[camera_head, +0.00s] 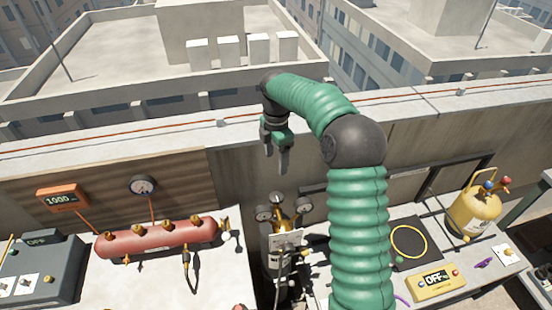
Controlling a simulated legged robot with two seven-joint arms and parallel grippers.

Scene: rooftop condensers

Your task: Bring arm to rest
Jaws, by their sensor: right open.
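My right gripper (277,154) hangs at the end of my green, ribbed right arm, which rises from the bottom, bends at a black elbow and reaches left. The fingers point down, open, with nothing seen between them. The gripper is in front of the parapet wall (240,160), above a bottle with gauges (283,240), and looks apart from it. My left gripper is not in view. The arm hides part of the right bench.
A red manifold (158,239) lies on the left bench beside a grey OFF box (38,270). An orange 1000 display (62,197) and a round gauge (143,186) are above. On the right are a yellow cylinder (473,210), a black scale pad (425,250) and a yellow OFF unit (437,281).

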